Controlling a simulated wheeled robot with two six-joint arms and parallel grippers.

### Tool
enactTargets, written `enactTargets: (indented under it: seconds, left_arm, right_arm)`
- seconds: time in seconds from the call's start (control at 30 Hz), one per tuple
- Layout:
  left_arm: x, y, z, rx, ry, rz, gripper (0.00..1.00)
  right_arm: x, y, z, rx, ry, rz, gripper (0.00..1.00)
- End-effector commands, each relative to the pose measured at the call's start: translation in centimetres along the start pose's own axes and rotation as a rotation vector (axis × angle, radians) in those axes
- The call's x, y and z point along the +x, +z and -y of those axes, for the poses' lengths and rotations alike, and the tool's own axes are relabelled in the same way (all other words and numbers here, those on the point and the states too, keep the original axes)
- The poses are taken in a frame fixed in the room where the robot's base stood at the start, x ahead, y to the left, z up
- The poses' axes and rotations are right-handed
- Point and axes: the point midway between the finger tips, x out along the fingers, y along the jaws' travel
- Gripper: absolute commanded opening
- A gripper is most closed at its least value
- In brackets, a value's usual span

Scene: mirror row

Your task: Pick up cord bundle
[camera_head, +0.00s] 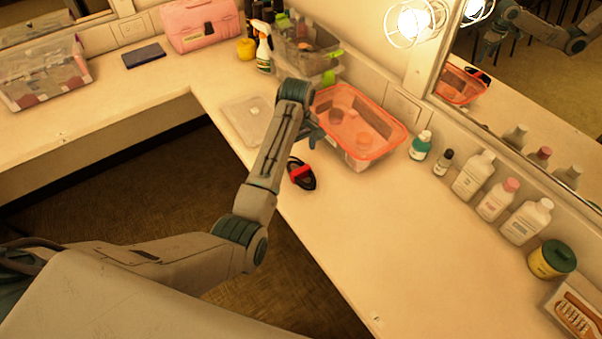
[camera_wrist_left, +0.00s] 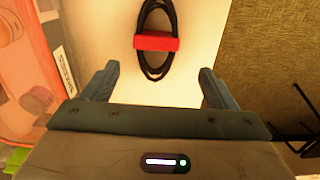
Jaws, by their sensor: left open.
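The cord bundle (camera_head: 302,174) is a black coiled cord with a red band around its middle. It lies on the counter near the front edge, beside the orange-rimmed bin. In the left wrist view the cord bundle (camera_wrist_left: 156,42) is at the top, beyond the fingertips and roughly centred between them. My left gripper (camera_wrist_left: 158,82) is open and empty, its two fingers apart. In the head view my left gripper (camera_head: 312,131) is partly hidden by its own arm, just behind the cord bundle. My right gripper is not in view.
The clear bin with an orange rim (camera_head: 398,146) stands close to the cord bundle. A clear flat lid (camera_head: 240,113) lies to the left. Several bottles (camera_head: 473,175) line the mirror wall. The counter's front right part is clear.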

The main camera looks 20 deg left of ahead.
Motion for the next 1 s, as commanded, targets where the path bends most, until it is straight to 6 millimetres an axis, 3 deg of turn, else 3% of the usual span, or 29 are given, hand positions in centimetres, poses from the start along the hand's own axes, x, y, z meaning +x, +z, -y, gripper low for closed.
enactTargets:
  seconds: [0.13,0.4,0.77,1.0]
  left_arm:
    - [0.0,-0.2,-0.8,-0.02,-0.01,0.009,0.8]
    - [4.0,-0.1,-0.8,-0.021,-0.009,0.008,0.8]
    - [7.7,0.7,-0.7,-0.021,-0.011,0.01,0.8]
    - [10.0,0.6,-0.7,-0.021,-0.007,0.007,0.8]
  right_arm:
    - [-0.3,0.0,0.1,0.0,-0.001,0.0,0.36]
    - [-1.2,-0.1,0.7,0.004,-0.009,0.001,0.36]
    - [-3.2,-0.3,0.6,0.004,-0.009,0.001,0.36]
    - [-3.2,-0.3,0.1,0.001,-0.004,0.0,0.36]
